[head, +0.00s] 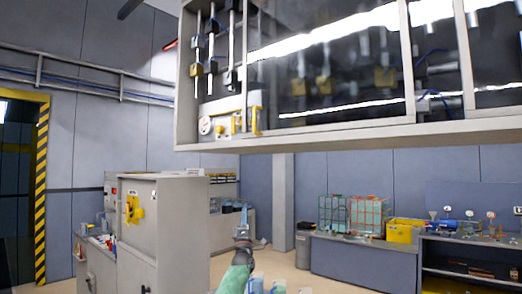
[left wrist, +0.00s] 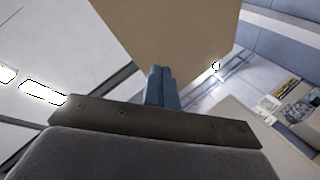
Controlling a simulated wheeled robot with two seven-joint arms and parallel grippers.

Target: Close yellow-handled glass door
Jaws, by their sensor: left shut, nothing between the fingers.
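The glass door (head: 330,65) is in the large wall-mounted cabinet at the top of the head view, with bright reflections across its pane. Its yellow handle (head: 257,121) is upright near the pane's lower left edge. Left of the handle, rods and valve blocks (head: 197,69) show clearly, seemingly with no glass over them. My left gripper (head: 243,213) is below the cabinet, apart from the handle and pointing up. In the left wrist view its blue fingers (left wrist: 161,84) are together and empty. My right gripper is in neither view.
The cabinet's grey lower frame (head: 330,138) lies above my left gripper. A beige surface (left wrist: 170,30) fills the upper middle of the left wrist view. A grey machine cabinet (head: 165,220) stands at left. A bench with a yellow bin (head: 402,231) stands at right.

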